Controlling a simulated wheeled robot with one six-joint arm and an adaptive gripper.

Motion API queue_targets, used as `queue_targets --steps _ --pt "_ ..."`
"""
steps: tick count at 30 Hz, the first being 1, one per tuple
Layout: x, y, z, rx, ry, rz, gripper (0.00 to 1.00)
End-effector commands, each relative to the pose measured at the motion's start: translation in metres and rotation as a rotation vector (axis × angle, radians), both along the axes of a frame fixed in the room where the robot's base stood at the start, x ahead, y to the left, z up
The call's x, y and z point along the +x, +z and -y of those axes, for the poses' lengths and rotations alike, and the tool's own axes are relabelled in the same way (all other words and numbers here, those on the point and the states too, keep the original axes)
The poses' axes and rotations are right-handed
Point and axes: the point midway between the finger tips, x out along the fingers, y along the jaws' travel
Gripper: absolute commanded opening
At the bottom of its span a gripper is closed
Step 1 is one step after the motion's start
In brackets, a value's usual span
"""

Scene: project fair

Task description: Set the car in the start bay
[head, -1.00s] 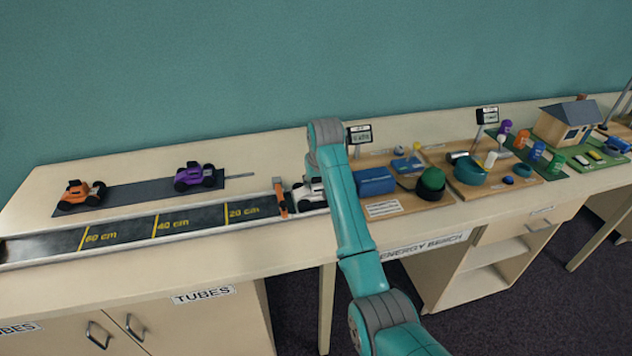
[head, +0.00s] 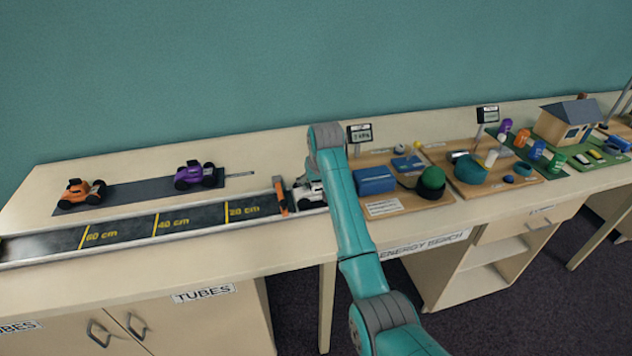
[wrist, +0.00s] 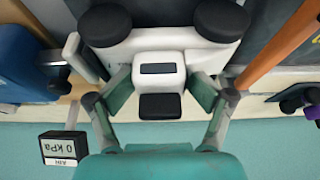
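The white car (head: 311,192) with black wheels is at the right end of the track (head: 130,231), just right of the orange gate (head: 281,197). This end section appears to be the start bay; my arm hides part of it. In the wrist view the white car (wrist: 160,62) sits between the two fingers of my gripper (wrist: 160,85). The finger pads lie close against both sides of its cabin, and the gripper looks shut on it. Whether the wheels touch the track floor is hard to tell.
An orange car (head: 80,192) and a purple car (head: 196,175) stand on a dark mat (head: 135,191) behind the track. A blue box (head: 375,181) and a small display (head: 359,134) are close to the right of my arm. The track left of the gate is clear.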

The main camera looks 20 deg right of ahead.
Motion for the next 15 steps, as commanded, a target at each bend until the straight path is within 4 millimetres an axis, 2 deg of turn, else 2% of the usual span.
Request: queue_targets --steps 1,8,12,15 --pt "-0.002 -0.004 0.000 0.000 0.000 -0.009 0.68" --pt "-0.001 0.001 0.000 0.000 0.000 -0.005 0.68" --pt "0.000 0.016 0.000 0.000 0.000 0.001 0.68" --pt "-0.007 0.033 0.000 0.000 0.000 0.003 0.68"
